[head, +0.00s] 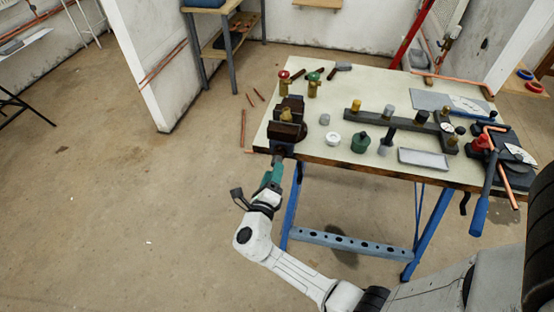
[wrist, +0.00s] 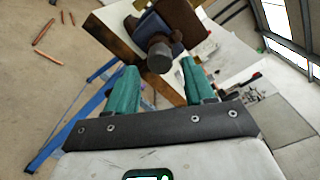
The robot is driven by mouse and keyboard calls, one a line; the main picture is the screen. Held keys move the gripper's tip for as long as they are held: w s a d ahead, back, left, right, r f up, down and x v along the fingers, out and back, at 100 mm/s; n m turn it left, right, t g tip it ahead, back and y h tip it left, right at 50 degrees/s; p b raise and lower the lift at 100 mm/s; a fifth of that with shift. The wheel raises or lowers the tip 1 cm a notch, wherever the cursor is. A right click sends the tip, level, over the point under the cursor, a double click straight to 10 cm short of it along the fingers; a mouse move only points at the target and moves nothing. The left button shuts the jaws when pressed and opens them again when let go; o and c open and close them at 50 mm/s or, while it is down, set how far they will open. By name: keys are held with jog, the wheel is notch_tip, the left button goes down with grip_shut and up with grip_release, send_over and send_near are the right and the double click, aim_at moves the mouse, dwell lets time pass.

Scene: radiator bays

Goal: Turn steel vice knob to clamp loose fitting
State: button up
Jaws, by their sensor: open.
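The brown vice (head: 288,128) is mounted at the table's front left corner, and it also shows at the top of the wrist view (wrist: 190,24). Its dark steel knob (wrist: 160,60) faces my gripper. My gripper (head: 275,165) is at the table's front edge below the vice. In the wrist view the green fingers of my gripper (wrist: 158,70) are spread, with the knob between and just beyond their tips. I see no clear contact. I cannot tell whether a fitting sits in the jaws. Brass valves with a red handle (head: 284,76) and a green handle (head: 313,78) stand behind the vice.
The worktable (head: 350,98) has blue legs and a crossbar (head: 350,240) beneath. A green pot (head: 361,142), a grey tray (head: 423,158) and a dark rail (head: 400,123) lie right of the vice. Copper pipes (head: 243,128) lie on the floor to the left, where much floor is clear.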

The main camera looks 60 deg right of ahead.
aim_at(278, 157)
jog(key=shift+b+x, duration=0.3)
jog(key=shift+x, duration=1.5)
jog(key=shift+c, duration=0.5)
grip_shut()
